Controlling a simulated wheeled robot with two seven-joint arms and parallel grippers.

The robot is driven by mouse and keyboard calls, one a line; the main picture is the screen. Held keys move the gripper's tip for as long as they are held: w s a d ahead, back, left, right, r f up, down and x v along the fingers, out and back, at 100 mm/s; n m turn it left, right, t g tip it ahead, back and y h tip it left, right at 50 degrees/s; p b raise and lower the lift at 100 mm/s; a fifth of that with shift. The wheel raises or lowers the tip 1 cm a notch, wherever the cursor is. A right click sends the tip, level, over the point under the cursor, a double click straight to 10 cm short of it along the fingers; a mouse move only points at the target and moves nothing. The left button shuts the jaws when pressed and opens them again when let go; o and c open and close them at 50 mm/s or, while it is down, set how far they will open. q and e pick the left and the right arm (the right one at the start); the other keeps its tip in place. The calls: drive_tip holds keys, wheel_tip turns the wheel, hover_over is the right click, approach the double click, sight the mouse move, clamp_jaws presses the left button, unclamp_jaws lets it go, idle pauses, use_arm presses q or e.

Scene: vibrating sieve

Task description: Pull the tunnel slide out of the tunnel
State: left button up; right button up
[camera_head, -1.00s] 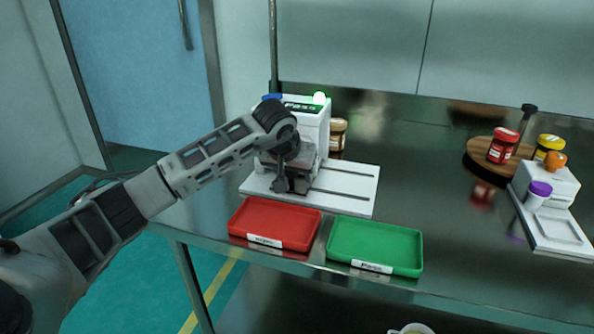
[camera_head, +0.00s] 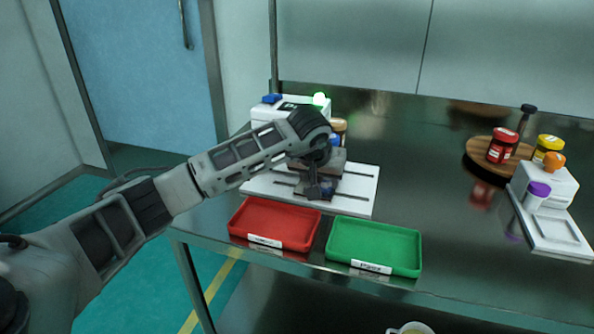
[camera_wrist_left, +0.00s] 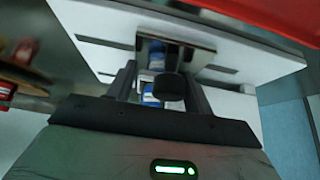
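The tunnel slide (camera_head: 336,168), a grey metal piece, is on the plate in front and right of the tunnel, partly hidden by my arm. A blue-capped jar (camera_head: 334,140) shows on it, and blue-capped jars also show in the left wrist view (camera_wrist_left: 156,58). My left gripper (camera_head: 318,190) is at the slide's front, its fingers around the slide's dark knob (camera_wrist_left: 169,87). My right gripper is not in view.
A red tray (camera_head: 274,222) and a green tray (camera_head: 374,245) lie along the front edge. A round wooden stand (camera_head: 482,148) with jars and a white device (camera_head: 545,185) are at the right. The table between is clear.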

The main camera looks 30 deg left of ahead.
use_arm(q)
drive_tip(key=shift+w+d, duration=0.25)
drive_tip(key=shift+d, duration=0.85)
drive_tip(key=shift+w+d, duration=0.3)
drive_tip(key=shift+d, duration=0.85)
drive_tip(key=shift+w+d, duration=0.25)
drive_tip(key=shift+d, duration=0.85)
drive_tip(key=o, duration=1.1)
